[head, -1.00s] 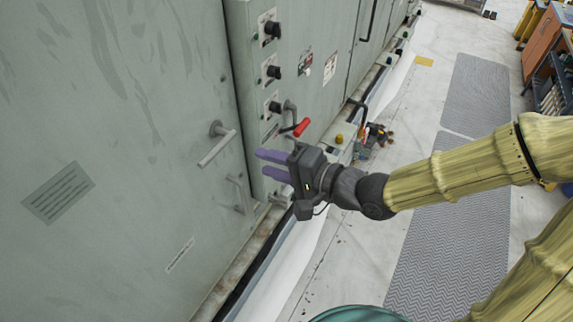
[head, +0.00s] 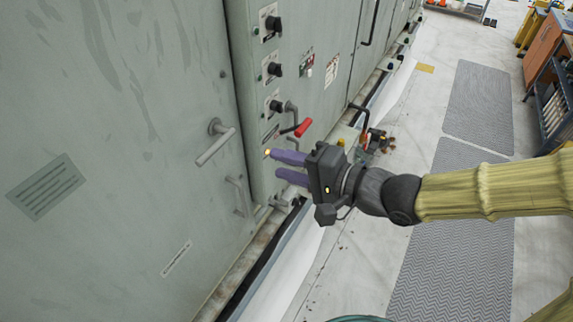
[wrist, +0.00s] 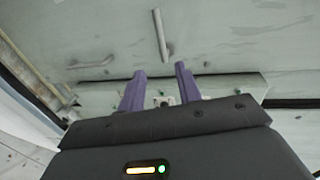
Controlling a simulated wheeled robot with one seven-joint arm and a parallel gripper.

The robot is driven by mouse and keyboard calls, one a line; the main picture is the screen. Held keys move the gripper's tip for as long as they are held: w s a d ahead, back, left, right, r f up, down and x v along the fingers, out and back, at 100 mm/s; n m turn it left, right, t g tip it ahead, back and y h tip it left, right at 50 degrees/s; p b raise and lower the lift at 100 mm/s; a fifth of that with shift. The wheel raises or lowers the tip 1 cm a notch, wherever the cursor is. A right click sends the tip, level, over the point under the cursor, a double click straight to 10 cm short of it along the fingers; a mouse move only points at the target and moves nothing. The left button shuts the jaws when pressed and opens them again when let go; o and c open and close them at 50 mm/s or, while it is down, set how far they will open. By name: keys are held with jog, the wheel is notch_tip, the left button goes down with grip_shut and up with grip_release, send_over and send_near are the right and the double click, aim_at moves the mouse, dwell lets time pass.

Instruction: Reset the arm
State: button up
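My gripper (head: 272,165) is in the middle of the head view, with its two purple fingers pointing left toward the pale green cabinet (head: 120,130). The fingers are apart with nothing between them, and the gap also shows between the fingertips in the wrist view (wrist: 160,82). A red-handled lever (head: 303,128) on the control panel sits just above the fingers in the picture, apart from them. My arm reaches in from the right, roughly level.
Black knobs (head: 273,25) line the panel above the gripper. A metal door handle (head: 215,143) sticks out at left. A floor-level valve assembly (head: 377,140) stands behind the gripper. Grey mats (head: 485,105) and open floor lie to the right, with a shelf cart (head: 556,100) beyond.

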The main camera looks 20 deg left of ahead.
jog(key=shift+s+f, duration=0.1)
jog(key=w+d+f+h+b, duration=0.2)
jog(key=d+f+h, duration=0.15)
jog(key=f, duration=0.35)
jog(key=w+d+f+t+h+b, duration=0.1)
jog(key=w+d+f+h+b, duration=0.2)
jog(key=f, duration=0.4)
jog(key=w+d+f+h+b, duration=0.1)
jog(key=d+f+h, duration=0.2)
jog(key=d+f, duration=0.35)
jog(key=s+d+f+n+h+b, duration=0.1)
jog(key=s+d+f+h+b, duration=0.1)
jog(key=d, duration=0.5)
jog(key=s+d+f+n+g+h+b, duration=0.1)
jog(key=s+d+f+h+b, duration=0.2)
jog(key=d, duration=0.5)
jog(key=shift+d+f+g+h+b, duration=0.15)
jog(key=shift+f+g+h+b, duration=0.25)
jog(key=shift+f+b, duration=0.3)
jog(key=shift+w, duration=0.1)
